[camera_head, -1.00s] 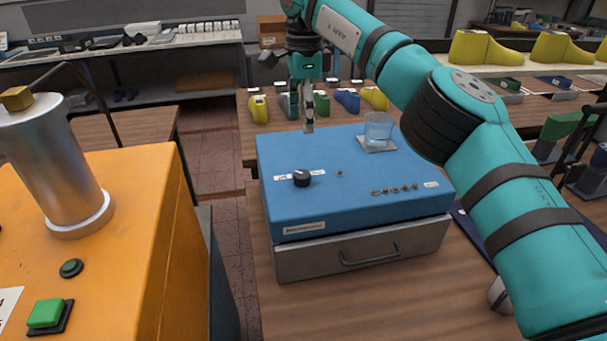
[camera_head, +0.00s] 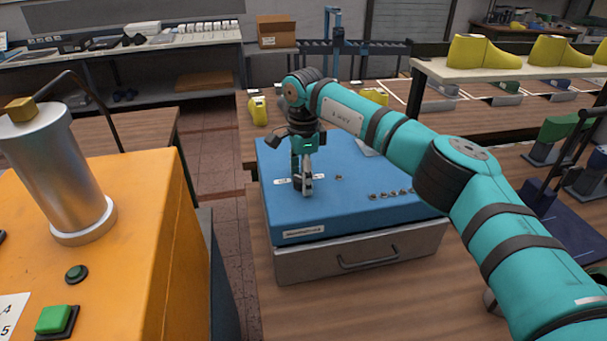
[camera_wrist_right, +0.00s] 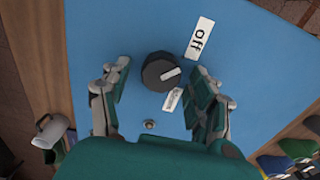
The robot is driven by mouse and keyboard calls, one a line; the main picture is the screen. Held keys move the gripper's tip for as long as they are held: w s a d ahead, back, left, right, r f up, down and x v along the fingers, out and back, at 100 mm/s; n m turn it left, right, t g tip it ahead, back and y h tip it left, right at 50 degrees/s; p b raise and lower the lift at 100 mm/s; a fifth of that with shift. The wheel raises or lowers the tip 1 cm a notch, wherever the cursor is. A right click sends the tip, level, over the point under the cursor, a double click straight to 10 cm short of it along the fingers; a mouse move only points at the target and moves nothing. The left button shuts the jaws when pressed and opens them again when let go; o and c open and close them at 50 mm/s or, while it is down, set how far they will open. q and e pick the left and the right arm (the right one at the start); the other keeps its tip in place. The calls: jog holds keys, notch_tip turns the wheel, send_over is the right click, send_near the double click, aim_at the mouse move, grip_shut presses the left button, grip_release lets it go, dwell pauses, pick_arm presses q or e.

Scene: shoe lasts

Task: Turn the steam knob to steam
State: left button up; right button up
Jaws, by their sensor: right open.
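The steam knob (camera_wrist_right: 157,70) is a round black knob with a white pointer mark, on the top of a blue box (camera_head: 345,210). In the right wrist view an "off" label (camera_wrist_right: 199,38) lies above right of it and a smaller label (camera_wrist_right: 173,99), unreadable here, lies just below it. The pointer mark faces right, between the two labels. My right gripper (camera_head: 304,190) points down over the knob and hides it in the head view. In the wrist view its open fingers stand on either side of the knob, with gaps visible. My left gripper is not in view.
The blue box sits on a metal drawer unit (camera_head: 365,255) with a handle. An orange machine (camera_head: 130,200) with a metal cylinder (camera_head: 60,175) stands at left. Yellow shoe lasts (camera_head: 485,52) are on a shelf at back right.

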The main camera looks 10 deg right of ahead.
jog(key=c, duration=1.2)
jog(key=shift+o, duration=0.2)
jog(key=shift+m, duration=0.4)
jog(key=m+b, duration=0.1)
jog(key=m, duration=0.2)
jog(key=shift+s+m, duration=0.1)
jog(key=shift+m, duration=0.3)
jog(key=m, duration=0.4)
jog(key=shift+m+b, duration=0.3)
jog(key=m, duration=0.4)
jog(key=shift+s+a+b, duration=0.1)
jog(key=shift+b, duration=0.2)
jog(key=m, duration=0.4)
jog(key=shift+a+r+m, duration=0.1)
jog(key=shift+m, duration=0.2)
jog(key=shift+b, duration=0.3)
